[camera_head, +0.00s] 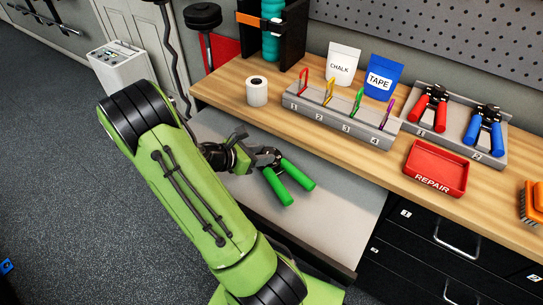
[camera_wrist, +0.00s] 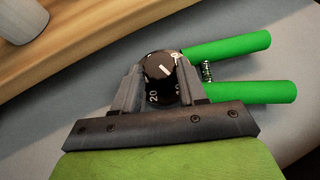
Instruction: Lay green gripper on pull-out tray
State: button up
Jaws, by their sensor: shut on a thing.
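The green gripper (camera_head: 288,182) is a hand exerciser with two green handles and a dark dial at its head. In the wrist view its green handles (camera_wrist: 252,92) point right, and its dial sits between my fingers. My gripper (camera_head: 258,157) is shut on the dial end. In the head view the green gripper is over the grey pull-out tray (camera_head: 340,213), which extends below the wooden bench top. I cannot tell whether the handles touch the tray surface. The tray also shows in the wrist view (camera_wrist: 290,30).
The bench top (camera_head: 225,92) holds a white tape roll (camera_head: 257,91), a numbered rack (camera_head: 340,117) with coloured clips, chalk and tape pouches, and a red repair tray (camera_head: 437,170). Red (camera_head: 431,108) and blue (camera_head: 484,131) hand grippers lie in a grey holder. The tray's right part is clear.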

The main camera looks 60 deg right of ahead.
aim_at(270, 151)
jog(key=s+d, duration=0.2)
jog(key=d, duration=0.1)
jog(key=shift+d+b, duration=0.15)
jog(key=shift+b, duration=0.25)
jog(key=shift+d+f+b, duration=0.1)
jog(key=shift+f+b, duration=0.3)
jog(key=shift+f, duration=0.2)
jog(key=shift+w+r, duration=0.1)
jog(key=o, duration=1.2)
